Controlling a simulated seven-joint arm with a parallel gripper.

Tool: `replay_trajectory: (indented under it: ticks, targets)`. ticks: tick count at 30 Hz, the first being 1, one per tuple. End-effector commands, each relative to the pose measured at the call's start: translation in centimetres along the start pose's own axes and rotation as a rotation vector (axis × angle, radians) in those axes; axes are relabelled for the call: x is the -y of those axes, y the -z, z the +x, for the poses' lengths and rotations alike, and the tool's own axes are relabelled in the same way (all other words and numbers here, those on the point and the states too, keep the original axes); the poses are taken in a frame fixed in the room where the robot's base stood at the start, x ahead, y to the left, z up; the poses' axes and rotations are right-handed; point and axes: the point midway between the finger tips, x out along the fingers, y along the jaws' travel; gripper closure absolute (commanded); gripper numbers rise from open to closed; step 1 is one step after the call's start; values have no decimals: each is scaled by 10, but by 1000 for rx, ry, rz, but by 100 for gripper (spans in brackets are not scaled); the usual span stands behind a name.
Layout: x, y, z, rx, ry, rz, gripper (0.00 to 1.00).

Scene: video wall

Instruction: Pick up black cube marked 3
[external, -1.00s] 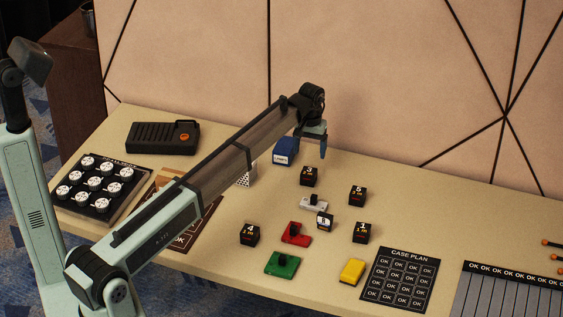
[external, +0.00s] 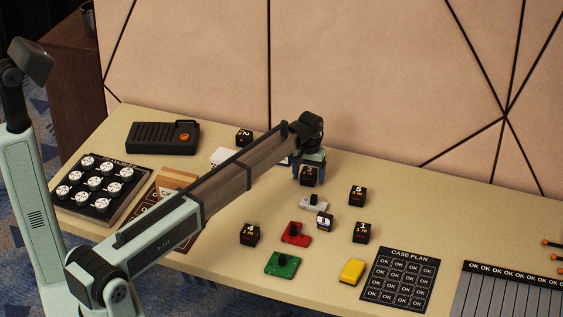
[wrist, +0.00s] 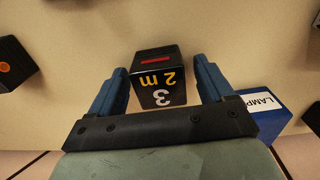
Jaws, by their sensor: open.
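The black cube marked 3 (wrist: 157,80) sits on the table between the two blue fingers of my gripper (wrist: 156,85) in the wrist view. There is a gap between the cube and each finger, so my gripper is open. In the external view the cube (external: 311,177) is just under my gripper (external: 309,173), which partly covers its top.
A blue LAMP box (wrist: 265,112) stands close to the right finger in the wrist view. In the external view, a grey block (external: 313,204) and cube 5 (external: 357,196) are nearby. Cubes 4 (external: 250,235) and 1 (external: 362,233) stand nearer the front.

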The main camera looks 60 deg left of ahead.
Motion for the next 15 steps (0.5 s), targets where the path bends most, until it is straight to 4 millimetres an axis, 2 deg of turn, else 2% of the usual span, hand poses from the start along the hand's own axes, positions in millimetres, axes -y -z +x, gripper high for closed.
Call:
replay_trajectory:
  ticks: [5,15]
  targets:
    - [0,0,0,-1,0,0,19]
    - [0,0,0,0,0,0,52]
